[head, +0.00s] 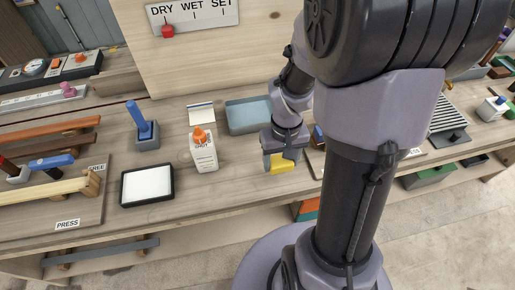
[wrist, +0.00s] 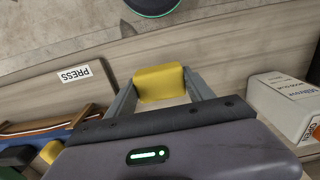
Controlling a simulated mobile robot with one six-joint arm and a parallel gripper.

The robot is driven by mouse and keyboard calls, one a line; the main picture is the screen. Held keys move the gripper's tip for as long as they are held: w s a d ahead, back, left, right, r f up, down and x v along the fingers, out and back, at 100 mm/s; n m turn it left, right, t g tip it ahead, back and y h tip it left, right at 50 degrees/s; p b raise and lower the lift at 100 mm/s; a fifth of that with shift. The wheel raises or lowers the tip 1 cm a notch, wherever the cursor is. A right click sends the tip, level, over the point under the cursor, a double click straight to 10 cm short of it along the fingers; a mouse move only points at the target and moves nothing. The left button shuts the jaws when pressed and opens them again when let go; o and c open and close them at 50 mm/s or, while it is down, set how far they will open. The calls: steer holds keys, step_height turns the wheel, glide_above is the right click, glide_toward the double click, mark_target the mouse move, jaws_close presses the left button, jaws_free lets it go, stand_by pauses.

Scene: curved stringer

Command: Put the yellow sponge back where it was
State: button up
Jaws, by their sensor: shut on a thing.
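The yellow sponge (head: 282,164) is a small block held between the fingers of my gripper (head: 284,154), near the front of the wooden bench. In the wrist view the sponge (wrist: 160,83) sits squarely between the two grey fingers of my gripper (wrist: 160,92), with a finger against each side. The bench surface shows past it, but I cannot tell how high above the bench it is. A shallow tray with a blue-grey inside (head: 232,122) lies just behind and left of my gripper. My arm hides part of the bench right of it.
A white bottle with an orange cap (head: 203,153) stands left of my gripper. A black-rimmed tray with a white pad (head: 147,185) and a blue-handled tool in a grey holder (head: 145,134) are farther left.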

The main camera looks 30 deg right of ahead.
steer(key=w, duration=0.1)
steer(key=w+a, duration=0.1)
steer(key=w, duration=0.2)
steer(key=shift+w+a+f+b, duration=0.1)
steer(key=shift+a+f+b, duration=0.05)
steer(key=shift+f+b, duration=0.2)
steer(key=f+b, duration=0.1)
steer(key=f, duration=0.1)
steer(key=f+b, duration=0.1)
steer(key=shift+w+a+f+b, duration=0.2)
steer(key=shift+w+f+b, duration=0.15)
steer(key=shift+w+f, duration=0.05)
steer(key=shift+r, duration=0.25)
steer(key=shift+f, duration=0.1)
steer(key=o, duration=1.3)
